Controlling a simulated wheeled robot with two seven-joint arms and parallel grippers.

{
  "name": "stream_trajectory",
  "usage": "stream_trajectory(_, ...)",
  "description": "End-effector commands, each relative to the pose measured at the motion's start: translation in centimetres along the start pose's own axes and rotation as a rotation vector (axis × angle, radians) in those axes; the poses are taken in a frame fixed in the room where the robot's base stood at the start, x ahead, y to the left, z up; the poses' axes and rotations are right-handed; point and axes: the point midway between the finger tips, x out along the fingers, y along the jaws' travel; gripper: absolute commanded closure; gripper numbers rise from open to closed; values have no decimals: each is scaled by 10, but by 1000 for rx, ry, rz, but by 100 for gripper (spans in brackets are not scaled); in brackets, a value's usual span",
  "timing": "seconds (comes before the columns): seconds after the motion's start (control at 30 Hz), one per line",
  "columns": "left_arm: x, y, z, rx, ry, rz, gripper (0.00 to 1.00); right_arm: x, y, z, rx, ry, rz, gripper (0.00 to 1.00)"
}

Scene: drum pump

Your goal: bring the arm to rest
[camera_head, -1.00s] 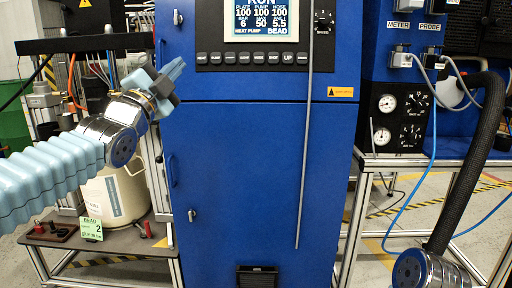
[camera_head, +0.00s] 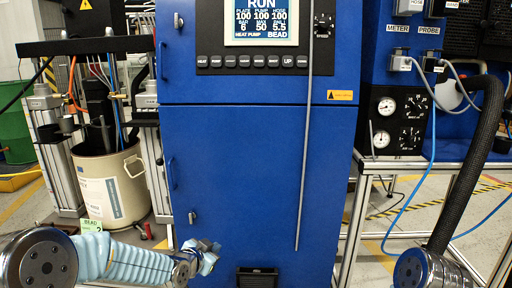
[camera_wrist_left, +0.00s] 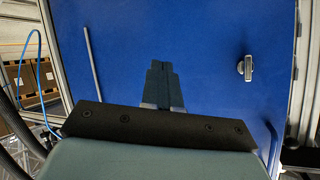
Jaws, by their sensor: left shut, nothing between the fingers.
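My left arm comes in low from the left in the head view, in a light blue ribbed sleeve. My left gripper (camera_head: 208,258) is low in front of the blue cabinet (camera_head: 250,175), near its lower left edge. In the left wrist view the two dark fingers (camera_wrist_left: 165,88) lie together against the blue panel behind, with nothing between them. My right gripper is not in view; only a metal joint of my right arm shows at the bottom right of the head view.
A pale drum (camera_head: 112,187) stands left of the cabinet under the pump frame, with a green BEAD tag (camera_head: 91,226) at its front. The cabinet has a lit screen (camera_head: 261,22) and a latch (camera_head: 192,216). Gauges (camera_head: 383,138) and a blue hose (camera_head: 428,160) are at the right.

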Motion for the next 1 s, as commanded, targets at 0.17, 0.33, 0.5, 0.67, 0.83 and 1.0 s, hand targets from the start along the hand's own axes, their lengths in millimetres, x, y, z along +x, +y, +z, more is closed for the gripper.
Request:
stream_trajectory(0.17, -5, 77, 142, -314, -302, 112, 100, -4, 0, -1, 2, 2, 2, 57)
stream_trajectory(0.33, -52, 157, 252, -621, -606, 169, 100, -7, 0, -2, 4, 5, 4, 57)
stream_trajectory(0.5, -110, 219, 312, -849, -850, 184, 100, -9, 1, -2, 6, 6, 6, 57)
stream_trajectory(0.67, -139, 245, 332, -945, -960, 181, 100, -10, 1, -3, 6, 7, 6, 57)
stream_trajectory(0.83, -144, 249, 334, -960, -976, 180, 100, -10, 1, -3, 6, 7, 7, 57)
stream_trajectory(1.0, -143, 248, 334, -957, -973, 180, 100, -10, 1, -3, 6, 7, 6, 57)
